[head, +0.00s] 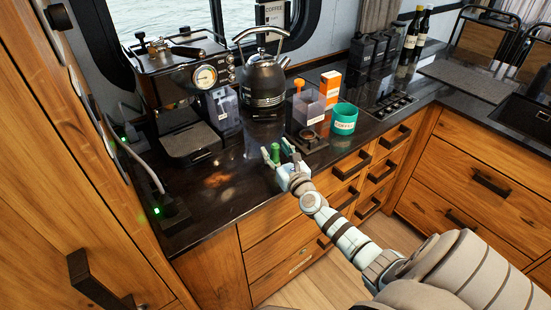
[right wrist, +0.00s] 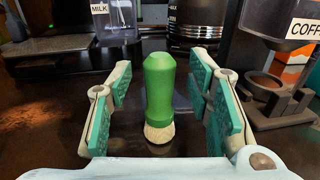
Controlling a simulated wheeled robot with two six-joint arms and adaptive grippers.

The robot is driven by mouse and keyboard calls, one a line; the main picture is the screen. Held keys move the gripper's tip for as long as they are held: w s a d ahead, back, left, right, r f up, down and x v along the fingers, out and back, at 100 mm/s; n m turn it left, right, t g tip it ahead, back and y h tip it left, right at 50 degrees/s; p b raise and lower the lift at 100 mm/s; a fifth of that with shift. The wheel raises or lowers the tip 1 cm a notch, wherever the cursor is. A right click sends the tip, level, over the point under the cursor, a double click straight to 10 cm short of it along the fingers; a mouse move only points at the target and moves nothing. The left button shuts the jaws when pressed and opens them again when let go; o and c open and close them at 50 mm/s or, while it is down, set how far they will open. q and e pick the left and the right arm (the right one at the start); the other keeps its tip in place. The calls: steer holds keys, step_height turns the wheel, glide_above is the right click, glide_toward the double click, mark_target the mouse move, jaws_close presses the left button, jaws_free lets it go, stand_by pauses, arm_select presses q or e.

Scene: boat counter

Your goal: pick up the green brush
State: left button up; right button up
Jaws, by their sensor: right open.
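The green brush (head: 275,152) stands upright on the dark counter near its front edge, with a green handle on top and a pale bristle base below. It also shows in the right wrist view (right wrist: 160,98), in the middle of the picture. My right gripper (head: 277,155) is open around the brush. In the right wrist view its two teal-padded fingers (right wrist: 162,100) stand left and right of the handle, with a visible gap on each side. My left gripper is not in view.
Behind the brush stand a kettle (head: 263,82), a milk container (head: 223,108) and an espresso machine (head: 180,80). A coffee grinder stand (head: 308,140) and a teal coffee cup (head: 344,118) are to the right. The counter left of the brush (head: 225,185) is clear.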

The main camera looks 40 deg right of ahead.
steer(key=shift+w+d+f, duration=0.1)
steer(key=shift+w+f, duration=0.1)
steer(key=shift+w, duration=0.3)
steer(key=shift+s+r, duration=0.1)
jaws_close()
